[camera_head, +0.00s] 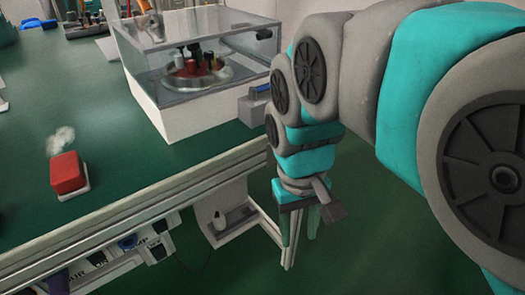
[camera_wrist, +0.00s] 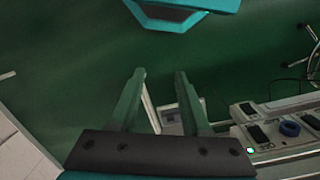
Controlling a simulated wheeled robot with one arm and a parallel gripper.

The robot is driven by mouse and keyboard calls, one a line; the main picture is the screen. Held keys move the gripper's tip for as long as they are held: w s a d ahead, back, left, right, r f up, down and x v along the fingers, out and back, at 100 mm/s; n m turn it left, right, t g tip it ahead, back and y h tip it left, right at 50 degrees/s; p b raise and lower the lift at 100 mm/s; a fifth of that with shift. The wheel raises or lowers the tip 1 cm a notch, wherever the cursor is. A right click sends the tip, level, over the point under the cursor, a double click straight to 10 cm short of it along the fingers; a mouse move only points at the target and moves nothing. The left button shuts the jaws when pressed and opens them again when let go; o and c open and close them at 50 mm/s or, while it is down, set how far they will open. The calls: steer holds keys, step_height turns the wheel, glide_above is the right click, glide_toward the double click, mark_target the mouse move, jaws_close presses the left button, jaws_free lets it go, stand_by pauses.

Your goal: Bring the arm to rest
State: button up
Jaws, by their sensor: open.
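My gripper (camera_head: 302,222) hangs pointing down beside the front edge of the green bench, over the green floor. In the wrist view its two green fingers (camera_wrist: 157,85) stand apart with nothing between them, so it is open and empty. My arm, grey and teal, reaches in from the right of the head view and bends down to the gripper. The fingertips in the head view are small and partly overlap a pale bench leg behind them.
The green bench (camera_head: 110,125) carries a red block with a white base (camera_head: 67,174) and a clear-covered lapping machine (camera_head: 185,75), close to my arm. Sockets and devices line the bench front (camera_head: 130,243). The floor at lower right is clear.

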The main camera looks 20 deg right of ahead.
steer(key=s+f, duration=0.6)
steer(key=f, duration=0.1)
steer(key=shift+s+g, duration=0.25)
steer(key=shift+g, duration=0.15)
steer(key=shift+d, duration=0.1)
stand_by(0.5)
